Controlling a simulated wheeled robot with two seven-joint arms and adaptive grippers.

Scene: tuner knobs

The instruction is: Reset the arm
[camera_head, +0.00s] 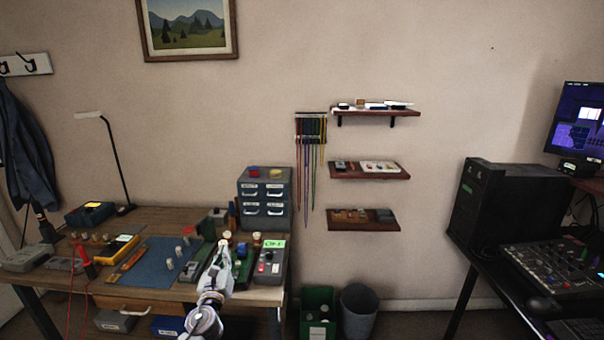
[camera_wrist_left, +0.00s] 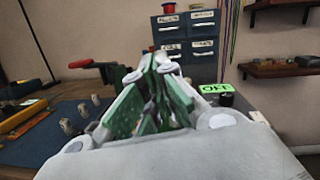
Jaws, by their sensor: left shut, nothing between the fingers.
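My left gripper (camera_head: 224,254) reaches in from the bottom of the head view, over the front right part of the wooden workbench (camera_head: 150,214). Its fingers are shut with nothing between them, and they fill the middle of the left wrist view (camera_wrist_left: 155,70). Just right of it stands a grey box with dials and a red button (camera_head: 268,266), with a green label (camera_head: 274,244) on top. The label also shows in the left wrist view (camera_wrist_left: 215,88), reading "OFF". My right gripper is not in view.
A blue mat (camera_head: 160,262) with several small knobs lies left of the gripper. A grey drawer cabinet (camera_head: 264,196) stands behind. A yellow meter (camera_head: 116,249) and a lamp (camera_head: 115,165) are further left. Wall shelves (camera_head: 363,226) and a black desk (camera_head: 490,262) are to the right.

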